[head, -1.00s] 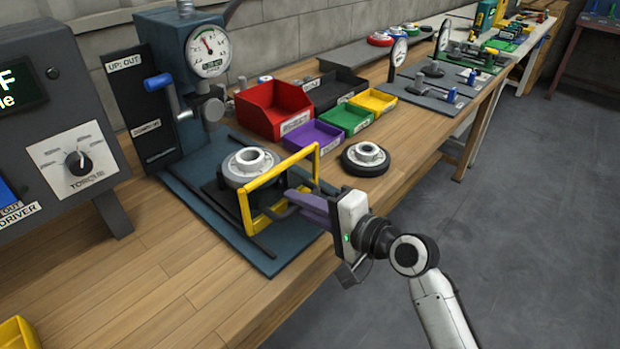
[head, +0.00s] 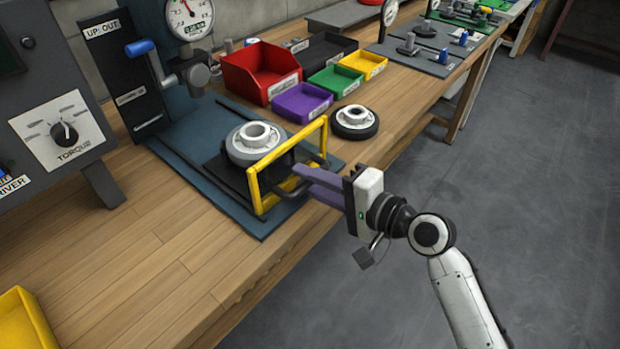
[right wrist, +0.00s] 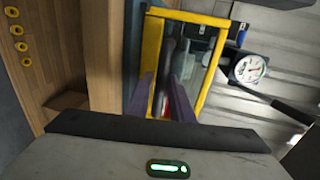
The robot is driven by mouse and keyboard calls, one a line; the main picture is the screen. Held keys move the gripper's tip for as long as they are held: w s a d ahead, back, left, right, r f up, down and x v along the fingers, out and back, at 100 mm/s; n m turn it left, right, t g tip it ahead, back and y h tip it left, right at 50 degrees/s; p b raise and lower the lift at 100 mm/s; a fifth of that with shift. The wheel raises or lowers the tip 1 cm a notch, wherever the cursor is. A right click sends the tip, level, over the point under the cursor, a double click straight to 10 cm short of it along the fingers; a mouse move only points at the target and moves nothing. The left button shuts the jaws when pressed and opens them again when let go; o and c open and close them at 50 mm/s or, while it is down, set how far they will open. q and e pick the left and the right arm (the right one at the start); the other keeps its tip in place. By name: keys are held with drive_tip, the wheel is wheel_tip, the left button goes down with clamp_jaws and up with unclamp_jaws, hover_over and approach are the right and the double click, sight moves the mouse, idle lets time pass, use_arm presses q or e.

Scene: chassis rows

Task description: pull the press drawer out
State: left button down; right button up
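The press drawer's yellow guard frame (head: 252,190) stands upright at the drawer's front, in the middle of the head view. A dark handle (head: 322,161) sticks out before it. A grey-and-white wheel hub (head: 254,140) sits on the drawer behind the frame. The drawer stands out along the blue-grey press base (head: 200,183). My right gripper (head: 297,176) is at the handle, its two purple fingers apart, hiding the handle's middle. In the right wrist view the fingers (right wrist: 164,85) show apart before the yellow frame (right wrist: 213,65). My left gripper is not in view.
A second wheel hub (head: 354,119) lies on the bench right of the drawer. Red (head: 262,70), purple (head: 301,101), green and yellow bins stand behind. A grey torque box (head: 62,130) stands at left, a yellow bin (head: 25,315) at bottom left. The floor at right is clear.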

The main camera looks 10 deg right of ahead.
drive_tip(key=v, duration=1)
drive_tip(key=shift+s, duration=0.15)
drive_tip(key=shift+d, duration=0.15)
drive_tip(key=s+f+n+g+h, duration=0.1)
drive_tip(key=s+f+n, duration=0.3)
drive_tip(key=f, duration=0.5)
drive_tip(key=s+f+n+g+h, duration=0.1)
drive_tip(key=s+f+n+h, duration=0.2)
drive_tip(key=f, duration=0.6)
drive_tip(key=s+f+n+g+h, duration=0.1)
drive_tip(key=s+f+n+h, duration=0.2)
drive_tip(key=s+f+n, duration=0.2)
wheel_tip(320, 180, down, 5)
drive_tip(key=s, duration=0.2)
drive_tip(key=shift+s+r+n+g, duration=0.2)
drive_tip(key=shift+s+n+g, duration=0.1)
drive_tip(key=shift+s, duration=0.05)
